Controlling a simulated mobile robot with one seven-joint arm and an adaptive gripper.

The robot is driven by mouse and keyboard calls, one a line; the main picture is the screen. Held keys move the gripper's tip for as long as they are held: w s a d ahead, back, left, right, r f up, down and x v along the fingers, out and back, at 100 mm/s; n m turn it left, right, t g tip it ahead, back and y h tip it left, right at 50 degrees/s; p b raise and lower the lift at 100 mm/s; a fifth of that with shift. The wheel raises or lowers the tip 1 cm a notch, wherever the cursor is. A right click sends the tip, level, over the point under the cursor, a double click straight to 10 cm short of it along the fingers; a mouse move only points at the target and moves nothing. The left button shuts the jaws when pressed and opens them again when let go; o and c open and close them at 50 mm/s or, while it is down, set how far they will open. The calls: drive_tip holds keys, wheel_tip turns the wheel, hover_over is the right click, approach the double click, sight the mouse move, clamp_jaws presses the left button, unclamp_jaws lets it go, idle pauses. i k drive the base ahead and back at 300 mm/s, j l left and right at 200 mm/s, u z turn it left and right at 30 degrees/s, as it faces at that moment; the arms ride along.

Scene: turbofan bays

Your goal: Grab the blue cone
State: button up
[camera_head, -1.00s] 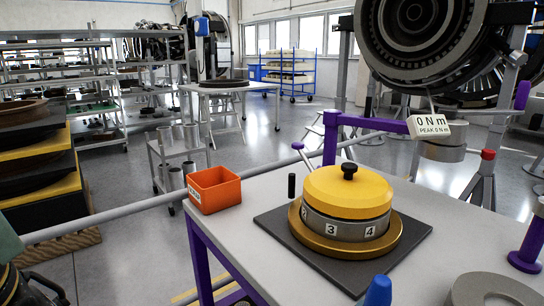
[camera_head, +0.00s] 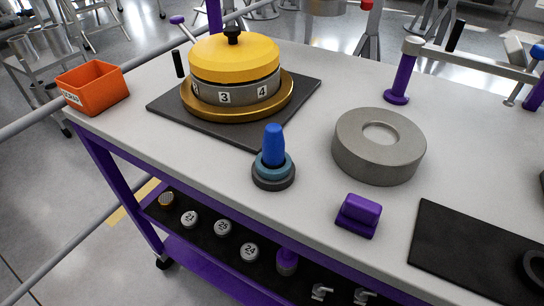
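The blue cone (camera_head: 273,146) stands upright on the white tabletop, near its front edge. It has a bright blue narrow top above a teal ring, and sits on a dark grey round base (camera_head: 273,177). Nothing touches it from the sides. My gripper is not in view.
Left behind the cone, a yellow-topped numbered drum (camera_head: 233,60) rests on a dark mat (camera_head: 165,108). Right of the cone are a grey ring (camera_head: 350,160), a purple block (camera_head: 358,215) and a black mat (camera_head: 450,235). An orange bin (camera_head: 93,88) sits at the left corner. A shelf (camera_head: 195,250) lies below.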

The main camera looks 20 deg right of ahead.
sight(273, 142)
drive_tip(key=k+j, duration=0.2)
drive_tip(key=k, duration=0.3)
drive_tip(key=k+j, duration=0.2)
drive_tip(key=k, duration=0.25)
